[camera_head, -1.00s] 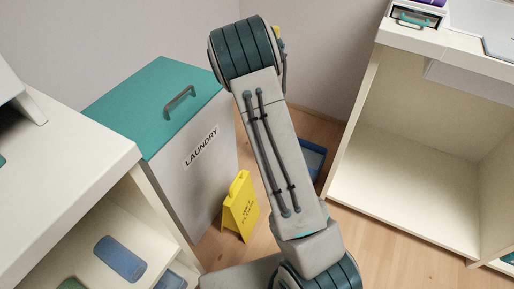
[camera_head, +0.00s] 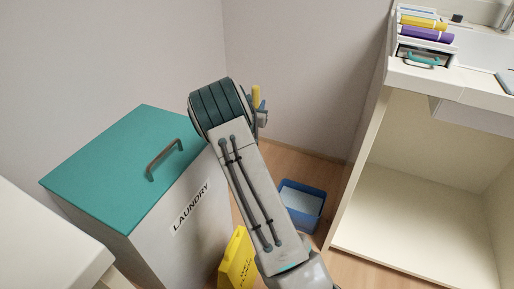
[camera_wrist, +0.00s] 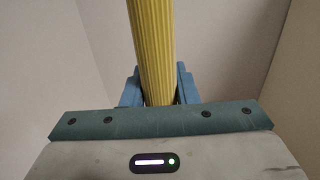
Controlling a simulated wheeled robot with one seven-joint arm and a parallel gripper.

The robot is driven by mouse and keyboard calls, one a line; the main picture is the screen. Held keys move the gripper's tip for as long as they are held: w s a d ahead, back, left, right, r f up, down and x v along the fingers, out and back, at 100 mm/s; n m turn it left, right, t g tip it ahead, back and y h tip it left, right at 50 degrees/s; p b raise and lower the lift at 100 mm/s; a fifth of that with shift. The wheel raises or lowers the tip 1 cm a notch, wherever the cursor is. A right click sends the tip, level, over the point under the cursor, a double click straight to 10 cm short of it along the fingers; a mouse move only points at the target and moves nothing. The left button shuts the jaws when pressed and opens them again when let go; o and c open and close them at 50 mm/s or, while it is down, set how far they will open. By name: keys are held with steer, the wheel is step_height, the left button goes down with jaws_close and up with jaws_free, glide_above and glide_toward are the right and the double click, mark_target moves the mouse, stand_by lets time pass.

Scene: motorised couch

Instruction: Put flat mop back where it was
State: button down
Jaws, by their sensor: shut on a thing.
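The flat mop shows only as a ribbed yellow handle (camera_wrist: 152,50) in the wrist view, and as a short yellow piece (camera_head: 255,96) beside my arm in the head view. My gripper (camera_wrist: 160,88) is shut on this handle, with a blue finger on each side of it. In the head view my arm hides most of my gripper. The mop's head is not visible in either view.
A laundry box (camera_head: 115,175) with a teal lid stands at the left. A yellow wet-floor sign (camera_head: 238,262) stands beside it. A blue bin (camera_head: 302,205) sits on the floor near the back corner. An open white cabinet (camera_head: 425,215) is at the right.

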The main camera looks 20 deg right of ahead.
step_height(320, 180, down, 17)
steer(key=b, duration=0.6)
steer(key=shift+f, duration=0.1)
steer(key=c, duration=1.1)
jaws_free()
steer(key=shift+c, duration=0.2)
steer(key=p+v, duration=0.3)
steer(key=v, duration=0.4)
steer(key=shift+s, duration=0.25)
steer(key=shift+a, duration=0.1)
